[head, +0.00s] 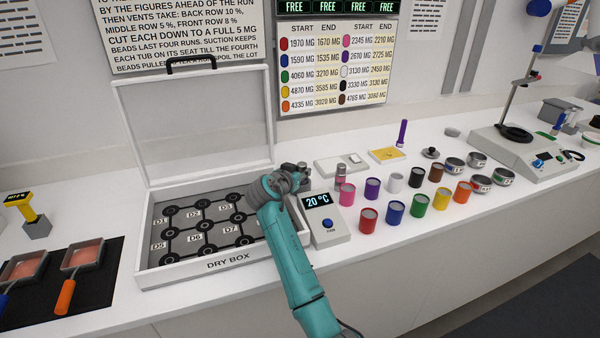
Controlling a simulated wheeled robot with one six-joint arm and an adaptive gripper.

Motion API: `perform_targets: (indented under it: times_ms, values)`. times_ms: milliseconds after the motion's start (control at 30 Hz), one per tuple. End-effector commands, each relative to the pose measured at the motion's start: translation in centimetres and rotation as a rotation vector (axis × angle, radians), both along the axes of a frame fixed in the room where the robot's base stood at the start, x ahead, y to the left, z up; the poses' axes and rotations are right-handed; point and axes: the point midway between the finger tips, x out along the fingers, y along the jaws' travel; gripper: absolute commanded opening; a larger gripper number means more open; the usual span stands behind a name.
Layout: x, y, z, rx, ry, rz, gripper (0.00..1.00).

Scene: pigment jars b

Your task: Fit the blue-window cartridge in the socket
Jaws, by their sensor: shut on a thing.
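My gripper (304,173) is beyond the right end of the dry box, just behind the 20 °C display unit (327,217). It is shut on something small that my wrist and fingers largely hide. I cannot make out a blue window on it. No blue-window cartridge can be recognised elsewhere in the head view. I cannot tell which fixture is the socket. A white plate (328,167) and a plate with a yellow top (386,154) lie behind and to the right of my gripper.
The open dry box (180,264) holds a black rack with marked seats. Several coloured jars, including a pink jar (346,195) and a blue jar (395,213), stand right of the display unit. A purple upright piece (402,133) stands behind them. A stand (520,140) is far right.

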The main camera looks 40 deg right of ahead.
Motion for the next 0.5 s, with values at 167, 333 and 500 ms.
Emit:
perform_targets:
  times_ms: [167,333,500]
  values:
    - [-0.03,0.00,-0.50,0.003,0.005,0.000,0.00]
    - [-0.06,0.01,-0.64,0.004,0.007,0.000,0.38]
    - [-0.05,0.01,-0.54,0.003,0.005,0.000,0.62]
